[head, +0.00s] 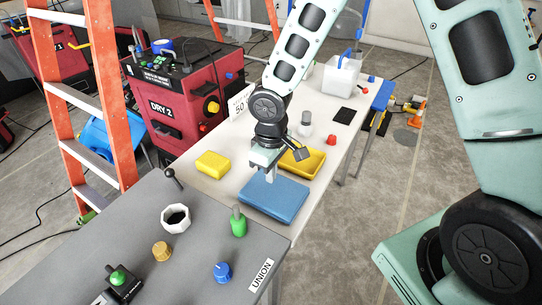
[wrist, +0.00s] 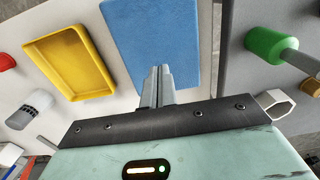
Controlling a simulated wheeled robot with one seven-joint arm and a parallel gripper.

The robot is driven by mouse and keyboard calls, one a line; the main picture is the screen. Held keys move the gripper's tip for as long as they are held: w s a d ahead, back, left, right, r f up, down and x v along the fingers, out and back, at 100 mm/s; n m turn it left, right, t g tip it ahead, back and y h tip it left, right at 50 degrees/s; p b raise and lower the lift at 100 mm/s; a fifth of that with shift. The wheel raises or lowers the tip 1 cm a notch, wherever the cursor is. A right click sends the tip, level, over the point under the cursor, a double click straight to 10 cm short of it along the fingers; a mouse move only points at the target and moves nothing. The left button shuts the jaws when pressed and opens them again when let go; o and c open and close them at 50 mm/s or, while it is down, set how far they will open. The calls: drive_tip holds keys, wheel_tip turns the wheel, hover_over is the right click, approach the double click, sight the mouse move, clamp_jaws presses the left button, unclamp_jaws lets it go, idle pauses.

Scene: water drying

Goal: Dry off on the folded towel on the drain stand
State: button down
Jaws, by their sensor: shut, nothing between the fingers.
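A flat blue folded towel (head: 273,196) lies on the white table, at its near end by the grey bench. No separate drain stand can be made out under it. My gripper (head: 270,180) points down over the far part of the towel, its fingers shut and empty. In the wrist view the two fingers (wrist: 161,70) are together in front of the blue towel (wrist: 150,30). I cannot tell whether the fingertips touch the towel or hang just above it.
A yellow tray (head: 316,168) lies beyond the towel, and a yellow block (head: 212,164) lies to its left. The near grey bench (head: 110,222) holds a green-handled part (head: 238,226), a white hexagonal cup (head: 165,222) and knobs.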

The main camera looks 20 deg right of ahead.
sight(273, 190)
drive_tip(key=shift+f, duration=1.65)
drive_tip(key=shift+f+b, duration=0.55)
drive_tip(key=shift+f, duration=0.1)
drive_tip(key=shift+s+f+b, duration=0.25)
drive_tip(key=shift+f+b, duration=0.15)
drive_tip(key=shift+d+f, duration=0.15)
drive_tip(key=shift+f, duration=0.05)
drive_tip(key=shift+w+r+p, duration=0.1)
drive_tip(key=shift+r+p, duration=0.25)
drive_tip(key=shift+r, duration=0.2)
wheel_tip(273, 190, up, 15)
drive_tip(key=p, duration=0.3)
drive_tip(key=shift+w+f, duration=0.15)
drive_tip(key=shift+f, duration=0.05)
